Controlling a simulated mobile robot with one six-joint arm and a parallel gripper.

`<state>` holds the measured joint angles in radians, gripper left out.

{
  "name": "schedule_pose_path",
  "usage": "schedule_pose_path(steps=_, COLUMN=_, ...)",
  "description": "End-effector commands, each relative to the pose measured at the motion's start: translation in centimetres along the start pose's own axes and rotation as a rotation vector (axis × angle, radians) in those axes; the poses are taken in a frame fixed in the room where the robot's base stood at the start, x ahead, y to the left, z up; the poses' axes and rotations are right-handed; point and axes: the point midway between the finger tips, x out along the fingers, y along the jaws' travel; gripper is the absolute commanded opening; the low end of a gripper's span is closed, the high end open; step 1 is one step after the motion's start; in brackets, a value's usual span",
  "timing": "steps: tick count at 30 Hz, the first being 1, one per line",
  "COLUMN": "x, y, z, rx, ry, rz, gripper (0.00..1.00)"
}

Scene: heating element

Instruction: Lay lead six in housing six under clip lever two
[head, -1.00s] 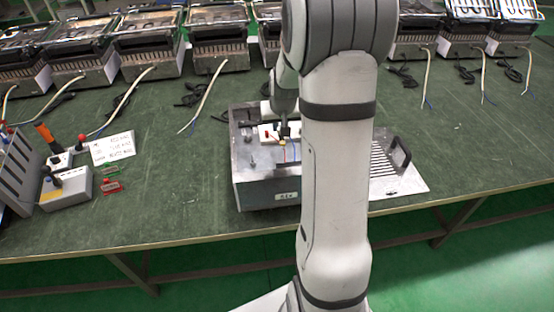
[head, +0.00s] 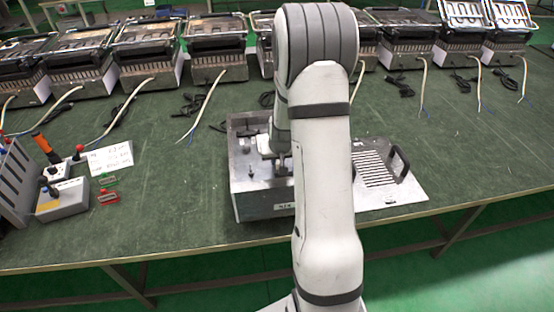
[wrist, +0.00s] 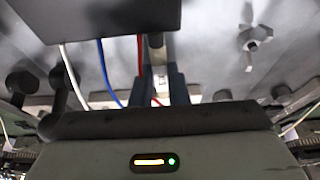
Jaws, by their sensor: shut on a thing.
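The metal housing (head: 262,202) stands open on the bench, with a label plate on its front that looks like "Six" in the earlier head view. My gripper (wrist: 160,93) is down inside it, its two fingers close together. A red lead (wrist: 140,58) runs down to the fingers, and a bit of red shows between them; the grip itself is partly hidden. A blue lead (wrist: 106,70) and a white lead (wrist: 74,78) hang to the left. I cannot tell which dark lever is clip lever two. In the head view my arm hides most of the gripper.
A slotted plate with a black handle (head: 400,160) lies right of the housing. A grey control box (head: 62,198) and a white card (head: 109,157) are at left. Several heating units (head: 217,50) with cords line the back.

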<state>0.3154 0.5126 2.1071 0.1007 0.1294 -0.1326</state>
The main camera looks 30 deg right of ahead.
Motion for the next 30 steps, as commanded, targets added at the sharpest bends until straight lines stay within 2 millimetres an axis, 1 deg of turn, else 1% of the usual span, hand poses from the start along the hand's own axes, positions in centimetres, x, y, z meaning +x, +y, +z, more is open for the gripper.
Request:
schedule_pose_path(steps=5, x=0.4, y=0.0, z=0.2, rx=0.0, ry=0.0, rz=0.0, gripper=0.0)
schedule_pose_path(steps=6, x=0.3, y=0.0, z=0.1, rx=0.0, ry=0.0, rz=0.0, gripper=0.17)
schedule_pose_path(steps=13, x=0.2, y=-0.1, z=0.1, rx=-0.001, ry=-0.001, rz=0.0, gripper=0.36)
schedule_pose_path(steps=20, x=0.2, y=-0.1, z=0.1, rx=-0.001, ry=-0.001, rz=0.0, gripper=0.36)
schedule_pose_path(steps=23, x=-0.2, y=-0.1, z=-0.1, rx=-0.001, ry=-0.001, rz=0.0, gripper=0.36)
schedule_pose_path(steps=26, x=-1.1, y=-0.1, z=-0.1, rx=-0.001, ry=0.002, rz=-0.001, gripper=0.36)
schedule_pose_path(steps=30, x=-3.6, y=-0.1, z=-0.1, rx=-0.001, ry=0.004, rz=0.0, gripper=0.36)
